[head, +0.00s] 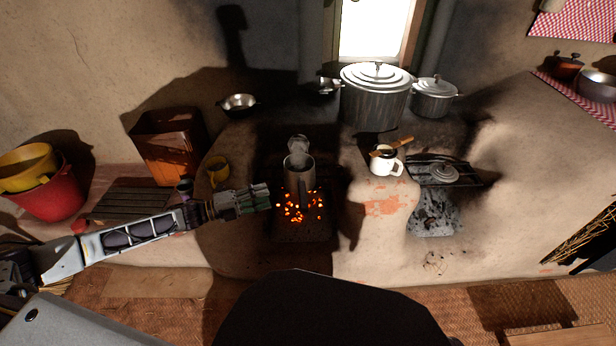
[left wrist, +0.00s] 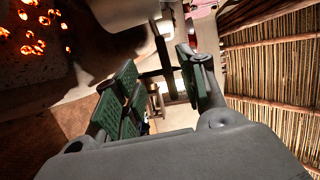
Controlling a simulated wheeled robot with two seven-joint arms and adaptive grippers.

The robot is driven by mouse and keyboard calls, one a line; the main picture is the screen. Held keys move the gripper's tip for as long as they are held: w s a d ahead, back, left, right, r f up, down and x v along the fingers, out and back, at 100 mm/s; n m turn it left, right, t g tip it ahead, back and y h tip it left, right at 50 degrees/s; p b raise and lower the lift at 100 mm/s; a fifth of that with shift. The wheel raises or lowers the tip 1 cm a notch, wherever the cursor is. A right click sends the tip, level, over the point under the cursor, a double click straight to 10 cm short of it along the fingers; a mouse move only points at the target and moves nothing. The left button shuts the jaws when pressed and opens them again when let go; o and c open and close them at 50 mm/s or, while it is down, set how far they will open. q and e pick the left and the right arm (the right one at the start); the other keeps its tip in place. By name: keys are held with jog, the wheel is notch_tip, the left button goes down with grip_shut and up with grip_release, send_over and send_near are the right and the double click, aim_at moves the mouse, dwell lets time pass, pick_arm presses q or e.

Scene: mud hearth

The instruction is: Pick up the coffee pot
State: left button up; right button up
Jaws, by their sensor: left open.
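The coffee pot (head: 299,172) is a grey metal pot with its lid raised. It stands upright over glowing embers (head: 300,208) in the hearth, near the middle of the head view. My left gripper (head: 264,196) is open and empty, to the left of the pot and apart from it. In the left wrist view my left gripper (left wrist: 160,90) shows its green pads spread apart with nothing between them. Embers (left wrist: 45,30) show there at the top left; I cannot make out the pot in that view. My right gripper is not in view.
A yellow mug (head: 217,171) stands close behind my left gripper. A white enamel mug (head: 386,160) with a wooden utensil is right of the pot. A large lidded pot (head: 376,100) stands behind. A red bucket (head: 54,195) and a brown tin (head: 168,146) are at left.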

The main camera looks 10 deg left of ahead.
aim_at(301, 188)
pick_arm(q)
jog(key=shift+r, duration=0.1)
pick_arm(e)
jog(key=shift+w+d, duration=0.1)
pick_arm(q)
jog(key=shift+w, duration=0.1)
jog(key=b+x, duration=0.2)
jog(key=x, duration=0.6)
jog(key=shift+d, duration=0.2)
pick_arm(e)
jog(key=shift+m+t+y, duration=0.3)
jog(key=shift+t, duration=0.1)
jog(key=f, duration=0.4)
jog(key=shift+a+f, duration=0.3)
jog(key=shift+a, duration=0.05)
pick_arm(q)
jog(key=shift+w, duration=0.1)
jog(key=shift+d, duration=0.15)
